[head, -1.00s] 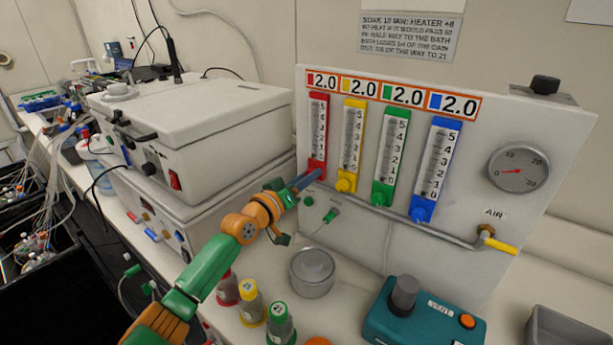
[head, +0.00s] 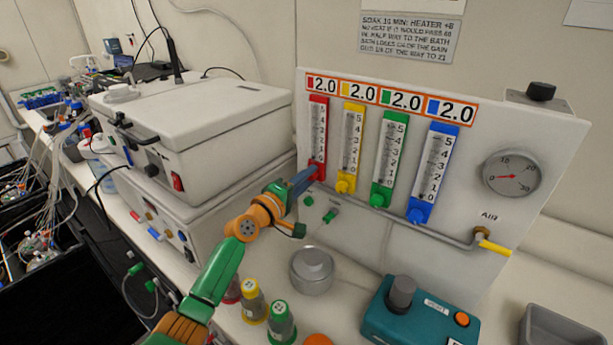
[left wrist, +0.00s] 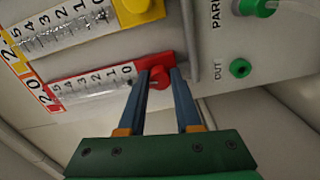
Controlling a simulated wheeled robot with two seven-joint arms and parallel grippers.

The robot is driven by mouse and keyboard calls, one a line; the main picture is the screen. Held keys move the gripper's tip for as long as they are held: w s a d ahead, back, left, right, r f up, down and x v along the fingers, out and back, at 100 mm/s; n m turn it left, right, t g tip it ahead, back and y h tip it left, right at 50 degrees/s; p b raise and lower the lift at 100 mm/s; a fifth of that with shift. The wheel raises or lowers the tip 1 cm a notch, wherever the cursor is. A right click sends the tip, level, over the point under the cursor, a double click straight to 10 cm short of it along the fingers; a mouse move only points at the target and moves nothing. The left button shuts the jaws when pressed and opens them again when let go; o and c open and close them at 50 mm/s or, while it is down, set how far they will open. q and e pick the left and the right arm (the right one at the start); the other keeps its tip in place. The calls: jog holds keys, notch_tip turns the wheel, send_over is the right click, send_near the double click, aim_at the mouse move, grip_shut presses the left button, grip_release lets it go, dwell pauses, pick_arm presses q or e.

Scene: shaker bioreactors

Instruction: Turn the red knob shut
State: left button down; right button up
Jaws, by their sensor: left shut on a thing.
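The red flowmeter (head: 318,130) is the leftmost of the row on the white panel, with its knob at the lower end. The red knob (left wrist: 160,77) shows between the blue fingertips in the left wrist view. In the head view it is mostly hidden by my left gripper (head: 314,173). The left gripper is shut on the red knob, with a finger on each side of it. The red tube looks clear along its scale in the left wrist view (left wrist: 95,84), and I cannot make out a float. My right gripper is not in view.
The yellow knob (head: 345,186) is close to the right of the red one. A grey pipe (head: 400,215) runs just below the knobs. Green ports (head: 331,215) sit below.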

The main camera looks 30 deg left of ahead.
pick_arm(q)
jog(key=shift+r+n, duration=0.25)
jog(key=shift+n, duration=0.75)
jog(key=c, duration=0.9)
grip_release()
jog(key=shift+w+f, duration=0.1)
jog(key=shift+f, duration=0.1)
jog(key=s, duration=0.4)
jog(key=s+a, duration=0.1)
jog(key=s, duration=0.2)
